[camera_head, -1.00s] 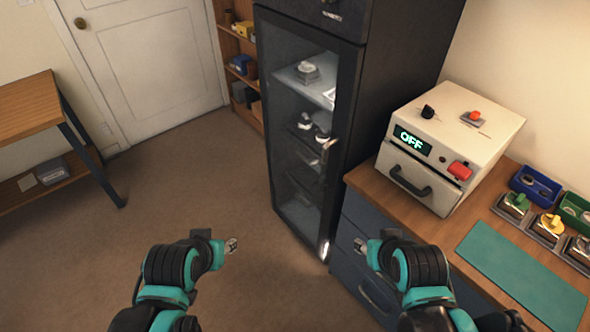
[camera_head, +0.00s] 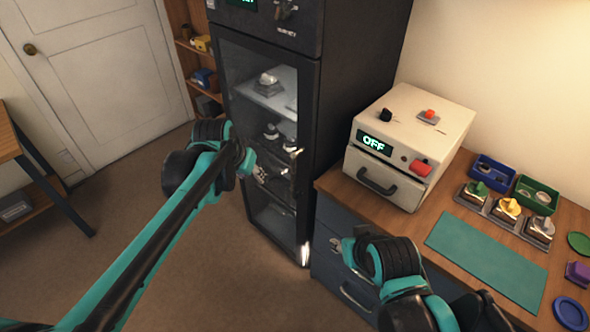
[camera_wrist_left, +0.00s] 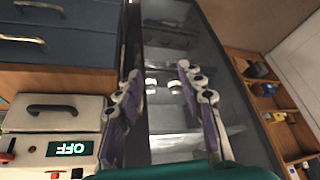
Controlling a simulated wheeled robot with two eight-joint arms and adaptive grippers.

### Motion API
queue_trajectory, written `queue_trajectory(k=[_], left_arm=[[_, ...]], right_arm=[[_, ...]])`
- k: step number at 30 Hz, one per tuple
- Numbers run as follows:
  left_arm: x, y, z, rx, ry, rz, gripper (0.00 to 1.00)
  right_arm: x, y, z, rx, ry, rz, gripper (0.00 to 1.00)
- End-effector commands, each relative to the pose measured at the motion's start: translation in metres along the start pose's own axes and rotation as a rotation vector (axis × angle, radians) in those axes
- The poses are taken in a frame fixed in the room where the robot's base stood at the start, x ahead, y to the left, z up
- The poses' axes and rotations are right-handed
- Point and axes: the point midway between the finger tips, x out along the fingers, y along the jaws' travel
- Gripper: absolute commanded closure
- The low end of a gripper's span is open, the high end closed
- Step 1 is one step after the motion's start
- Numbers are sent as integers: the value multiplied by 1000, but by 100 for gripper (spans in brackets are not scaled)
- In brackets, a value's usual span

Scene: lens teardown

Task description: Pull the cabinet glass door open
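The black-framed glass door (camera_head: 236,95) of the tall dark cabinet (camera_head: 350,75) appears shut in the head view. Its metal handle (camera_head: 293,152) is on the right side of the frame. My left gripper (camera_head: 262,174) is in front of the glass, left of and slightly below the handle. The left wrist view shows its two fingers (camera_wrist_left: 165,105) spread with nothing between them, facing the glass door (camera_wrist_left: 245,125). I cannot make out the handle clearly there. My right gripper (camera_head: 340,246) is low beside the blue drawers; its fingers are mostly hidden behind its wrist.
The wooden counter (camera_head: 395,228) on the right carries a white box (camera_head: 405,140) reading OFF, a teal mat (camera_head: 487,260) and small trays. Blue drawers (camera_head: 330,265) are beneath it. Open floor (camera_head: 215,275) lies in front of the cabinet. A wooden shelf (camera_head: 180,15) stands left of it.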

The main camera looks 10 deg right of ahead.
Motion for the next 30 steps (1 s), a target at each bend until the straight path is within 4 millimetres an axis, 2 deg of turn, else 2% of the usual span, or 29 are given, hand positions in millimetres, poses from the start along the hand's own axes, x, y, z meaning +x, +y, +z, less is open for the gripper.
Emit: queue_trajectory(k=[1, 3, 6, 9, 15, 20, 24, 30], left_arm=[[15, 9, -22, 35, -12, 19, 62], [38, 23, -45, 83, -27, 45, 62], [71, 42, -71, 145, -47, 79, 62], [96, 57, -85, 189, -61, 102, 62], [119, 70, -94, 224, -73, 122, 62], [138, 73, -92, 228, -74, 124, 62], [162, 75, -90, 228, -73, 123, 62], [189, 78, -88, 227, -73, 123, 62]], right_arm=[[-3, 0, -2, 0, 0, 0, 60], [-6, 0, -4, 0, 0, 0, 60], [-9, 0, -6, 0, 0, 0, 60], [-11, 0, -8, 0, 0, 0, 60], [-11, 0, -8, 0, 0, 0, 60], [-4, 0, -3, 0, 0, 0, 60], [4, 0, 3, 0, 0, 0, 60], [13, 0, 9, 0, 0, 0, 60]])
